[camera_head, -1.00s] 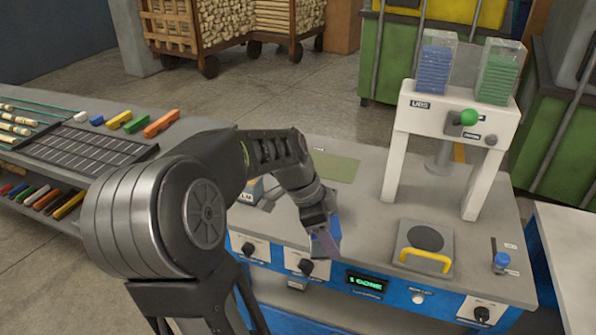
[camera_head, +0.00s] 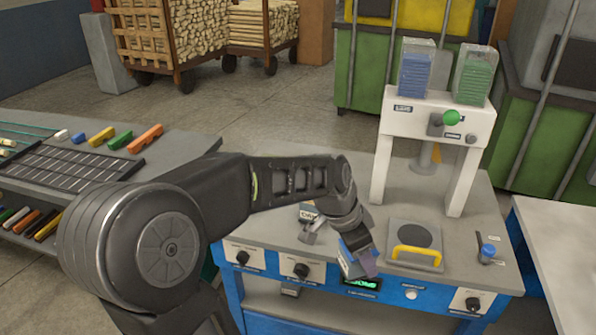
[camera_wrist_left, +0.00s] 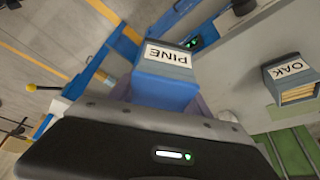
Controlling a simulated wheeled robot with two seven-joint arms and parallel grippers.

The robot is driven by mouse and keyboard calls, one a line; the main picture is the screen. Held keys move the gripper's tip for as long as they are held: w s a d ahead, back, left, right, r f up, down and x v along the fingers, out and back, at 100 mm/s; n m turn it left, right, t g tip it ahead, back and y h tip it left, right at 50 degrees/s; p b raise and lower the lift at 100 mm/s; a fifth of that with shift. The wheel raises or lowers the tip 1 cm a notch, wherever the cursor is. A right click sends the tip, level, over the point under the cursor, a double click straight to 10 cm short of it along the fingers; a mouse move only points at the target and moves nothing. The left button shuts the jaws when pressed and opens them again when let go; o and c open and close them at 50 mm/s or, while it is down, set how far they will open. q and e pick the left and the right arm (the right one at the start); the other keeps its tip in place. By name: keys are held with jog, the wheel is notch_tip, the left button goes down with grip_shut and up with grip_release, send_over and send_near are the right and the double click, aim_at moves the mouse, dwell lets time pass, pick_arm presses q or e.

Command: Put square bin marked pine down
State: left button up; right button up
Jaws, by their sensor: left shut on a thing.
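My left gripper (camera_head: 360,264) is shut on the square bin marked PINE (camera_wrist_left: 168,75), a blue-grey box with a white label. In the head view the bin (camera_head: 344,262) shows small between the fingers, at the bench's front edge, above the green display. It is tilted there, and I cannot tell how far it is from the bench surface. A similar bin marked OAK (camera_wrist_left: 290,79) stands apart from it in the left wrist view, with wood pieces inside. My right gripper is not in view.
The grey plate with a yellow handle (camera_head: 415,257) is right of my gripper, with a blue-topped knob (camera_head: 487,251) beyond it. A white dispenser frame (camera_head: 437,120) stands behind. A small labelled box (camera_head: 307,213) sits partly behind my wrist.

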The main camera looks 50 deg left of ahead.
pick_arm(q)
jog(key=w+d+r+n+y, duration=0.1)
jog(key=w+d+n, duration=0.3)
jog(key=w+d, duration=0.9)
jog(key=d, duration=0.3)
jog(key=shift+w+d+r+y, duration=0.2)
jog(key=shift+w+d+y, duration=0.05)
jog(key=shift+y, duration=0.05)
jog(key=shift+r, duration=0.1)
